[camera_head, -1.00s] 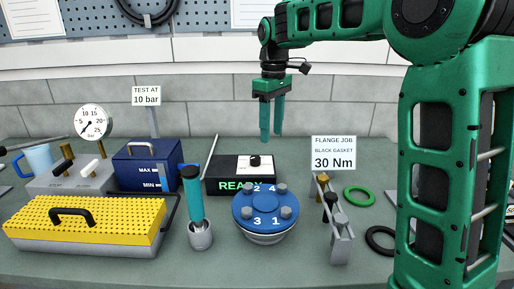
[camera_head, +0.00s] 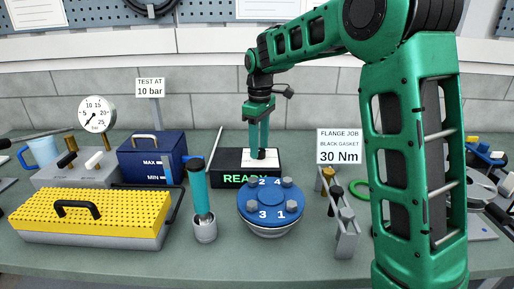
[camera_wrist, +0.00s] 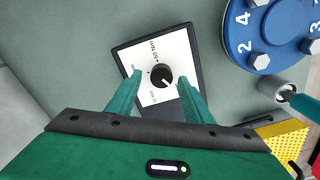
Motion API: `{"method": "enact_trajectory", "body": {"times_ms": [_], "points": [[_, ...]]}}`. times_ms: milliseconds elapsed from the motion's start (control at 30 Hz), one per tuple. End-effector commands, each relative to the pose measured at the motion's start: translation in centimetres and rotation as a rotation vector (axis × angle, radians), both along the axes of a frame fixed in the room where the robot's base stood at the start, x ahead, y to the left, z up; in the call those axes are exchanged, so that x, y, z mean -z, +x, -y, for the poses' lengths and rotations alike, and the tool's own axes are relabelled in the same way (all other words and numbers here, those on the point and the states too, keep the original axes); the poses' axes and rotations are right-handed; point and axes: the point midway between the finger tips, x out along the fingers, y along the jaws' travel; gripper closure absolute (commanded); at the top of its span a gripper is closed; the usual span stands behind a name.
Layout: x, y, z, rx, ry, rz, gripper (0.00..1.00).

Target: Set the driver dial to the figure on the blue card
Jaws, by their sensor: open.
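The driver dial is a black knob (camera_wrist: 161,76) on a white plate (camera_wrist: 157,48) on top of a black box (camera_head: 229,163) with a green READY display. One plate label in the wrist view reads 50 Nm; another is too faint to read. My gripper (camera_head: 259,150) points down over the dial, open. In the wrist view its fingers (camera_wrist: 160,82) are on either side of the knob, with gaps visible; contact cannot be told. No blue card shows. A white card (camera_head: 339,146) reads FLANGE JOB, BLACK GASKET, 30 Nm.
A blue numbered flange (camera_head: 271,202) stands in front of the box. A teal-handled driver (camera_head: 199,188) stands in a holder to its left. A rack (camera_head: 343,236) and a green ring (camera_head: 360,189) are at right. Another white card (camera_head: 150,87) reads TEST AT 10 bar.

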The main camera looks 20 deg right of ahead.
Motion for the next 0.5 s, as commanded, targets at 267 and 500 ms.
{"method": "enact_trajectory", "body": {"times_ms": [267,500], "points": [[0.75,-0.03,0.00,0.000,0.000,0.000,0.54],[0.71,-0.04,-0.01,0.000,0.000,0.000,0.80]]}}
